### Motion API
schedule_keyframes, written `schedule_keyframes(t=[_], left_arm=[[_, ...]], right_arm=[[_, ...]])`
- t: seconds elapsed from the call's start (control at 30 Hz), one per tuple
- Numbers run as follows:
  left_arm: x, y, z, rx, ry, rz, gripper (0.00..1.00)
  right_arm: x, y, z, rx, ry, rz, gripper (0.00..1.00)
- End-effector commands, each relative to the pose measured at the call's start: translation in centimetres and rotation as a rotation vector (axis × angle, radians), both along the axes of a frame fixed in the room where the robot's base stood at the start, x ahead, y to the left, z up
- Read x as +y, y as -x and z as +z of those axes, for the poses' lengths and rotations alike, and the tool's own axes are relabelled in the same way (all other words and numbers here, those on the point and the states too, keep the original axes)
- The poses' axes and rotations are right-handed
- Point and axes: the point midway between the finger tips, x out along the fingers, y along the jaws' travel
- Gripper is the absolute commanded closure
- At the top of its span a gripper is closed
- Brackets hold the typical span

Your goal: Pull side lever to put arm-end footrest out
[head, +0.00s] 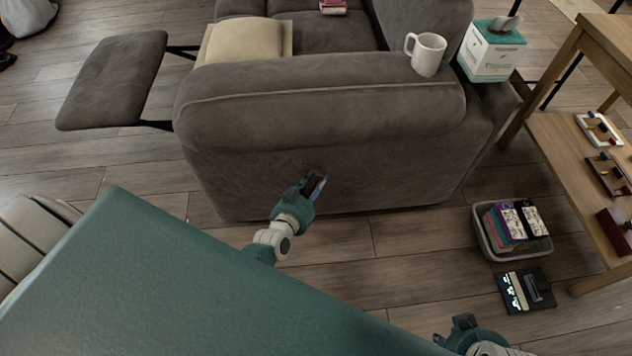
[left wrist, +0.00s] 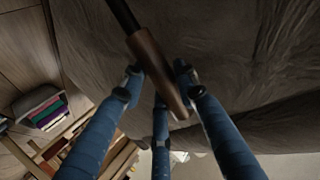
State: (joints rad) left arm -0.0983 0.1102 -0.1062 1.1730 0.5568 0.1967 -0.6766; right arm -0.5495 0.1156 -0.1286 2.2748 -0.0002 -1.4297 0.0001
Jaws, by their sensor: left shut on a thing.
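The grey sofa (head: 330,110) stands ahead with its side facing me. Its footrest (head: 115,80) is out at the left, held on dark metal links. The side lever, with a brown handle (left wrist: 155,70) on a dark rod, shows close in the left wrist view. My left gripper (head: 314,184) is at the sofa's side, with its blue fingers (left wrist: 155,85) shut around the lever handle. In the head view the gripper hides part of the lever. My right gripper (head: 462,328) is low at the bottom edge, partly cut off; its fingertips do not show clearly.
A white mug (head: 428,54) stands on the sofa arm, with a tissue box (head: 490,52) behind it. On the floor at the right are a bin of colourful cases (head: 482,240) and a black device (head: 524,290), beside a wooden shelf table (head: 560,150). Floor left of the bin is clear.

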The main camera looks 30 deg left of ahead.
Motion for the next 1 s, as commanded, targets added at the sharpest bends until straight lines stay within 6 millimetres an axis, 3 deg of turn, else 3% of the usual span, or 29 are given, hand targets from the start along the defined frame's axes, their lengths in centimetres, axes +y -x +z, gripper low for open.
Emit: schedule_keyframes(t=[0.07,0.1,0.13,0.53,1.0], left_arm=[[-0.2,-0.1,0.1,-0.001,0.000,-0.003,1.00],[-0.2,-0.1,0.1,-0.001,0.000,-0.003,0.64],[-0.2,-0.1,0.1,-0.001,0.000,-0.003,0.61],[-0.3,0.8,0.2,0.001,0.002,-0.003,0.61],[-0.4,9.4,3.0,0.003,0.002,-0.002,0.61]], right_arm=[[0.0,0.0,0.0,0.000,0.000,0.000,0.72],[0.0,0.0,0.0,0.000,0.000,0.000,0.72],[0.0,0.0,0.0,0.000,0.000,0.000,0.72],[0.1,0.0,0.1,-0.001,-0.001,0.000,0.72],[0.0,0.0,0.0,0.000,0.000,0.000,0.72]])
